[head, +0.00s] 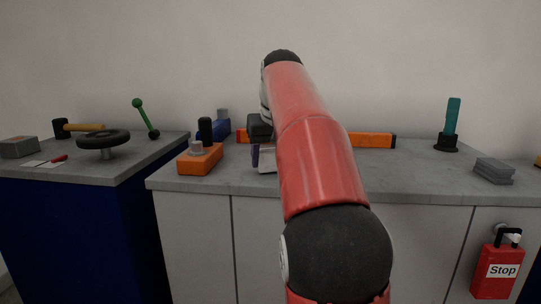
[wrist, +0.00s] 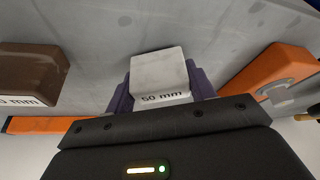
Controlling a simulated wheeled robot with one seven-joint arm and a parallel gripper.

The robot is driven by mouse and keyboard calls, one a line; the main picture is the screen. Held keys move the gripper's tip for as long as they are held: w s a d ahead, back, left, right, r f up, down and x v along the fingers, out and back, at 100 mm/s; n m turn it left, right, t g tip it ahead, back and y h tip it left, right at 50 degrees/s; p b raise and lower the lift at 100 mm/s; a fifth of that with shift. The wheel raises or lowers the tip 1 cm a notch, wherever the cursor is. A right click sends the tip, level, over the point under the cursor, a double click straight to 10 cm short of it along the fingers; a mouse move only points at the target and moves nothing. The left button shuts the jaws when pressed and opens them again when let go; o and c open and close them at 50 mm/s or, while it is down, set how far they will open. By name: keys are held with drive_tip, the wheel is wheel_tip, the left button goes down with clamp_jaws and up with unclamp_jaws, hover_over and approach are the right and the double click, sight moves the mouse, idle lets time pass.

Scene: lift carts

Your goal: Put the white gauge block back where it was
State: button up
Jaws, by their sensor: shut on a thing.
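The white gauge block (wrist: 158,72), marked "50 mm", is between the purple fingers of my gripper (wrist: 161,88) in the wrist view. The fingers are shut on its two sides. In the head view my gripper (head: 262,156) is low over the front part of the grey worktop (head: 420,180), and a pale bit of the block (head: 268,160) shows beside a purple finger. My red arm hides most of it there. I cannot tell whether the block touches the worktop. A brown gauge block (wrist: 28,77), its label ending in "mm", lies to the left in the wrist view.
An orange fixture (head: 200,158) with a grey knob stands left of my gripper. A long orange bar (head: 371,140) lies behind. A teal-handled tool (head: 451,122) and grey plates (head: 493,170) are to the right. A Stop box (head: 498,272) hangs at front right.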

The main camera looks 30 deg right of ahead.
sight(271, 151)
drive_tip(key=shift+f, duration=0.3)
drive_tip(key=o, duration=1.3)
drive_tip(key=shift+c, duration=0.2)
drive_tip(key=p+v, duration=0.2)
drive_tip(key=v, duration=0.5)
drive_tip(key=shift+s+r, duration=0.2)
drive_tip(key=shift+r, duration=0.15)
drive_tip(key=s+a+f, duration=0.5)
drive_tip(key=s+f, duration=0.2)
drive_tip(key=f, duration=0.2)
drive_tip(key=s+a+f+n, duration=0.1)
drive_tip(key=s+a+f, duration=0.4)
drive_tip(key=s+f, duration=0.3)
drive_tip(key=s+a+f+n+t+y, duration=0.1)
drive_tip(key=s+a+f, duration=0.4)
drive_tip(key=s+f, duration=0.3)
drive_tip(key=shift+s+f, duration=0.25)
drive_tip(key=shift+f, duration=0.75)
